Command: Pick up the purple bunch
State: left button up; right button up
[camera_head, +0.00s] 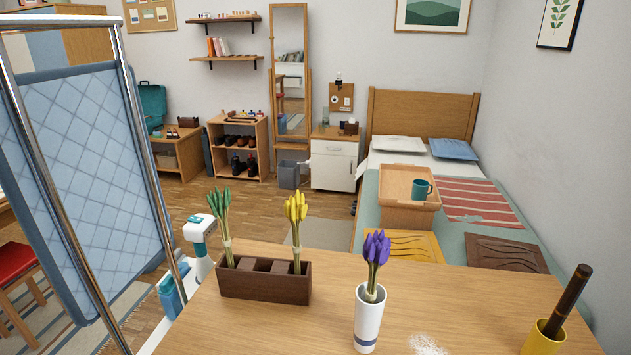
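The purple bunch (377,249) is a cluster of purple tulip-like buds on pale green stems. It stands upright in a white vase (368,321) with a dark blue band, on the near wooden table (260,331). The lower stems are hidden inside the vase. Neither of my grippers is in view.
A dark wooden box (264,287) left of the vase holds a green bunch (220,214) and a yellow bunch (296,219). A yellow cup (543,340) with a dark stick (569,302) stands right. White specks (427,344) lie between vase and cup. A blue folding screen (92,175) stands left.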

aim_at(377, 247)
jog(key=u, duration=2)
jog(key=k, duration=1)
jog(key=z, duration=0.9)
jog(key=i, duration=0.55)
